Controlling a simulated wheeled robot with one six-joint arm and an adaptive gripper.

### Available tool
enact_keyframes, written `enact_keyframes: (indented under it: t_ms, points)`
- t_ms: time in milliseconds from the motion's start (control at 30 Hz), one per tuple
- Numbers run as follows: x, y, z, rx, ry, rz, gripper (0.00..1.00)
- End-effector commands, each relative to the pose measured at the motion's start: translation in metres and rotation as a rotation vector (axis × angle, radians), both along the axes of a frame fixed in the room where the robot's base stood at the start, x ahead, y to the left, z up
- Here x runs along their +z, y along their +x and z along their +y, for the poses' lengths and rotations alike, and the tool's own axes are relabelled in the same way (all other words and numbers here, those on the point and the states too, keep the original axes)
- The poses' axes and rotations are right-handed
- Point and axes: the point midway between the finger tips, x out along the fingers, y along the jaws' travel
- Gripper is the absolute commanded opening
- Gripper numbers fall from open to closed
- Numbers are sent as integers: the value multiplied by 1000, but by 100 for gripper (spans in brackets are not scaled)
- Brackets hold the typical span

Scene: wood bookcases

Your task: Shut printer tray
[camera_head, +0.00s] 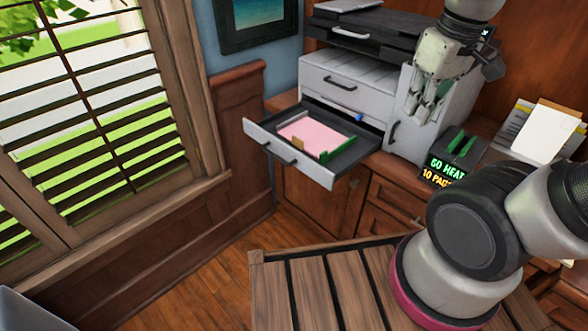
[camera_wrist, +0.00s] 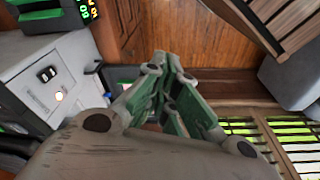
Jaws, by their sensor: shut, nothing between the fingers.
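The printer (camera_head: 365,75) is a grey and black machine on a wooden cabinet in the head view. Its lower tray (camera_head: 262,139) is pulled out toward the left front and holds pink paper (camera_head: 315,136) with a green guide. My gripper (camera_head: 424,112) is in front of the printer's right part, to the right of the open tray and higher up. Its fingers also show in the wrist view (camera_wrist: 168,85), closed together with nothing between them.
A black box with glowing letters (camera_head: 447,166) stands right of the printer, near papers (camera_head: 540,130). A slatted wooden surface (camera_head: 322,290) is in the foreground. A window with blinds (camera_head: 95,110) is at left. The floor before the tray's left end is clear.

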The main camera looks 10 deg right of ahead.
Motion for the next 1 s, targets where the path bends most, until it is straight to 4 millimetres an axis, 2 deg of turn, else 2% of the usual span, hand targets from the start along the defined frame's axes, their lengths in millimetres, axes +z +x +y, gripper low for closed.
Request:
enact_keyframes:
  t_ms: [33,300,467,600,700,767,833,900,1000]
  points:
    - [-14,6,18,88,-35,66,0]
    - [-79,33,105,582,-335,290,0]
    - [-126,40,161,920,-561,366,0]
    - [-171,43,209,1223,-764,404,0]
    - [-199,46,237,1408,-884,414,0]
    - [-211,51,251,1499,-940,412,0]
    - [-220,66,266,1598,-995,398,0]
    - [-214,80,282,1672,-1022,356,0]
    - [-212,87,288,1738,-1047,347,0]
